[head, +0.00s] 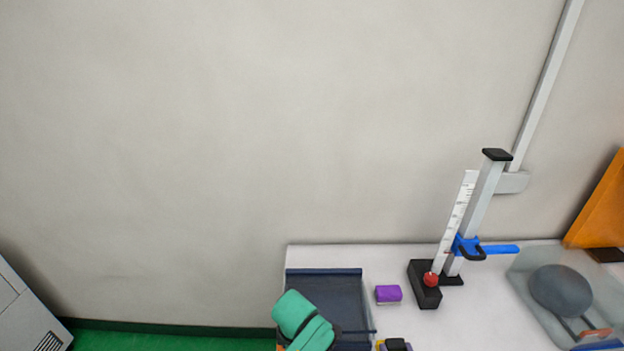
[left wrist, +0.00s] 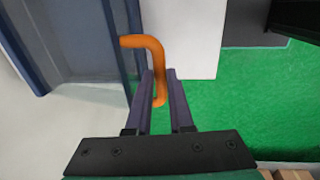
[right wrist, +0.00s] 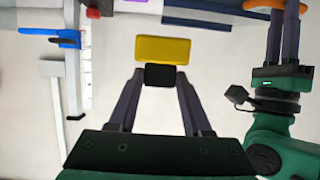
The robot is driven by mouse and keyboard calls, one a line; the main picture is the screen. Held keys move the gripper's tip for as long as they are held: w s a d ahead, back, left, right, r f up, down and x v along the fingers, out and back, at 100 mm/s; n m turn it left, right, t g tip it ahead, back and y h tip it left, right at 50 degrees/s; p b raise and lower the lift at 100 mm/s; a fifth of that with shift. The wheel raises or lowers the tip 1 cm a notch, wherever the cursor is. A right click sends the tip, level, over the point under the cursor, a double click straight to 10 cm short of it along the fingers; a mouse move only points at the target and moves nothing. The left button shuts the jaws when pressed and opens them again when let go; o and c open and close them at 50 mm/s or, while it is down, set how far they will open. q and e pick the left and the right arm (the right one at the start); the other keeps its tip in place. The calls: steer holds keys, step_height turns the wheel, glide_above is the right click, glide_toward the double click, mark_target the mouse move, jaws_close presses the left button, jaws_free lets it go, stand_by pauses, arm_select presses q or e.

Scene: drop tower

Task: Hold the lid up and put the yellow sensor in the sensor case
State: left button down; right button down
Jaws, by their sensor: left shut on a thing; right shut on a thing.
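The dark blue sensor case (head: 345,300) stands on the pale table, partly behind my green left arm. Its lid's angle is unclear. In the left wrist view, my left gripper (left wrist: 160,95) is shut on the orange handle (left wrist: 157,50) beside a dark blue panel (left wrist: 75,45). The left gripper (right wrist: 285,30) also shows at the right of the right wrist view. My right gripper (right wrist: 160,85) is shut on the black end of the yellow sensor (right wrist: 162,49), held clear of the case.
A purple block (head: 388,294) lies right of the case. A drop tower (head: 478,215) with a white scale, blue clamp and red ball (head: 431,279) stands further right. A clear tray (head: 530,285) with a grey disc and an orange panel (head: 600,210) are at the far right.

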arm_select(q)
steer(key=shift+w, duration=0.15)
steer(key=shift+w+r, duration=0.1)
steer(key=shift+r, duration=0.3)
steer(key=r, duration=0.4)
steer(key=shift+w, duration=0.4)
arm_select(e)
steer(key=shift+s, duration=0.15)
steer(key=shift+r, duration=0.1)
arm_select(q)
steer(key=shift+g, duration=0.3)
steer(key=r, duration=0.1)
steer(key=w+r, duration=0.1)
steer(key=r, duration=0.2)
steer(key=shift+w+r, duration=0.1)
steer(key=shift+w, duration=0.25)
arm_select(e)
steer(key=shift+s, duration=0.1)
arm_select(q)
steer(key=shift+r, duration=0.1)
